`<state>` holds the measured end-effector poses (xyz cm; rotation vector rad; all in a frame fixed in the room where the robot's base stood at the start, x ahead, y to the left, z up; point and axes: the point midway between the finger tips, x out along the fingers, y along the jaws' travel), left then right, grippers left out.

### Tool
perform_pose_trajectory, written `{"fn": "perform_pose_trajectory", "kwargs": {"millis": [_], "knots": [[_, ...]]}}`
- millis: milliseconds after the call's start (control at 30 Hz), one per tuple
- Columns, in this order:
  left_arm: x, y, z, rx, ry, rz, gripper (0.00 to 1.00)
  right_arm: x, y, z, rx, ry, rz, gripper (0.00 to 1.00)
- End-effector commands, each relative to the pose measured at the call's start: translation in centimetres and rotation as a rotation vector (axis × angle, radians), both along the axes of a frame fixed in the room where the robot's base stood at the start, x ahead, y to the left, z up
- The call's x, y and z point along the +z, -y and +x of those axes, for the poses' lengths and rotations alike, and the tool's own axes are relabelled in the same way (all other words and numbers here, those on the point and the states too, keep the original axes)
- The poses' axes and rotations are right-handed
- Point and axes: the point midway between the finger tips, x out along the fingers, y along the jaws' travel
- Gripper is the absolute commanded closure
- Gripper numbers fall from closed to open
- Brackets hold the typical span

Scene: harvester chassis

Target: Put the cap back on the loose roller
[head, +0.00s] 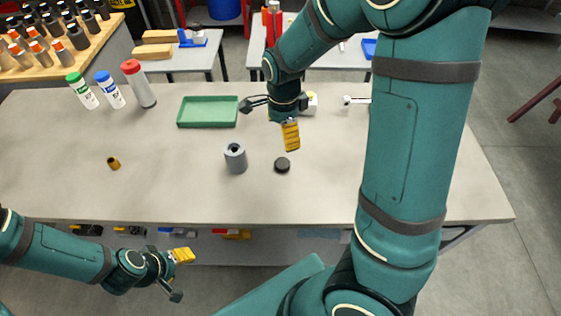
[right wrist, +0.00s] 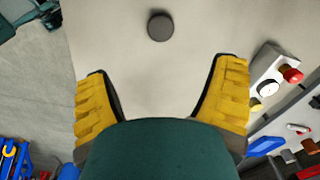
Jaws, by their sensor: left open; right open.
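The loose roller, a grey cylinder (head: 235,158) with a dark hole in its top, stands upright on the table. The cap, a flat dark disc (head: 282,165), lies on the table just right of the roller, apart from it. My right gripper (head: 272,122) is open and empty above the table, behind the cap in the head view. In the right wrist view the cap (right wrist: 161,25) lies beyond the open yellow-padded fingers (right wrist: 162,68). The roller is not seen there. My left gripper (head: 181,276) is open and empty, low in front of the table's front edge.
A green tray (head: 207,125) lies behind the roller. A small brown-gold piece (head: 113,163) lies at left. Bottles with green, blue and red caps, including a red-capped one (head: 138,84), stand at the back left. A box with a red button (right wrist: 272,78) shows in the right wrist view.

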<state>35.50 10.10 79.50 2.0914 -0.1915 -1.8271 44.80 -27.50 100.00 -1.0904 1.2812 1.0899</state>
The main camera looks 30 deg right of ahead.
Motion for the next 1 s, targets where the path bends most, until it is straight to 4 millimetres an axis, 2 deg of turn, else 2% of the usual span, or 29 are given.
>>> {"fn": "perform_pose_trajectory", "kwargs": {"millis": [167, 600, 733, 1000], "knots": [[-0.2, 0.0, 0.0, 0.0, -0.001, 0.0, 0.48, -0.5, 0.0, 0.0, 0.002, -0.001, 0.0, 0.16], [-2.3, 0.1, -0.7, -0.013, -0.016, -0.004, 0.48, -7.8, 0.0, -0.1, 0.002, -0.003, -0.001, 0.16], [-2.5, 0.1, -0.8, -0.014, -0.018, -0.004, 0.48, -8.6, 0.0, 0.0, 0.003, -0.001, 0.0, 0.16], [-2.5, 0.1, -0.8, -0.015, -0.019, -0.004, 0.48, -8.7, 0.0, 0.0, 0.003, 0.0, 0.0, 0.16]]}}
